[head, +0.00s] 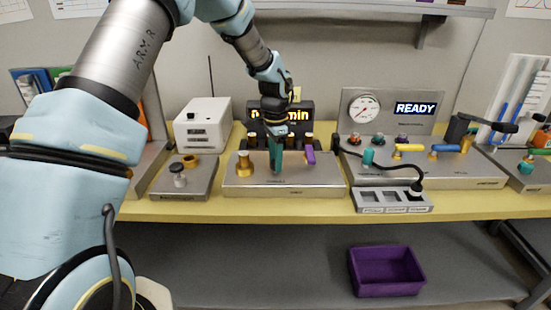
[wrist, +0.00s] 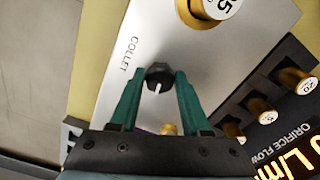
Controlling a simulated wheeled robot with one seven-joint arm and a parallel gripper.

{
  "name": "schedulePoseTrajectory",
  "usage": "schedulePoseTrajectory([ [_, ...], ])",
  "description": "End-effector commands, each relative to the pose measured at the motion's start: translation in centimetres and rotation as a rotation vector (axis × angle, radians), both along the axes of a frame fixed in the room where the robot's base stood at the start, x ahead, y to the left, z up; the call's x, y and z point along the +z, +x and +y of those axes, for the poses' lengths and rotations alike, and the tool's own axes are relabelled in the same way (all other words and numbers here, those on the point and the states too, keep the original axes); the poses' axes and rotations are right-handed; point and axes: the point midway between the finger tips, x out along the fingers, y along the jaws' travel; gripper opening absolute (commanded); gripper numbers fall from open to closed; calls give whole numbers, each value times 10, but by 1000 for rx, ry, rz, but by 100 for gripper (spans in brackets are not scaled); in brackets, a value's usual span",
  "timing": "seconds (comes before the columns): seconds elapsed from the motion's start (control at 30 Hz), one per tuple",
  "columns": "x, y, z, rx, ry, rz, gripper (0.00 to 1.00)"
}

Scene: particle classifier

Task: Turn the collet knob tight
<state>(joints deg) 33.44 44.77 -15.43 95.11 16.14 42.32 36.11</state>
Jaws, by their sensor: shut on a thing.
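The collet knob (wrist: 160,77) is a small dark faceted knob with a white pointer line, on the grey metal plate beside the printed word COLLET. My gripper (wrist: 162,82) has its two green fingers on either side of the knob and is shut on it. In the head view, my gripper (head: 275,170) points down onto the middle of the grey collet unit (head: 320,188). There the knob is hidden by the fingers.
A brass post (head: 244,164) stands left of my gripper and a purple lever (head: 310,155) to its right. Behind is a black flow display (head: 298,112). A grey panel reads READY (head: 416,108). A purple bin (head: 386,271) sits on the lower shelf.

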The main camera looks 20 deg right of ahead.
Motion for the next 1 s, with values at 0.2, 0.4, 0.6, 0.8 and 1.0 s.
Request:
schedulePoseTrajectory([
  [0.2, 1, 0, 0, -106, 0, 0, 0],
  [0.4, 0, 0, 0, -157, 0, 0, 0],
  [0.6, 0, 0, 0, -171, 0, 0, 0],
  [0.8, 0, 1, 0, -171, 0, -1, 0],
  [1.0, 0, 1, 0, -171, 0, -1, 58],
])
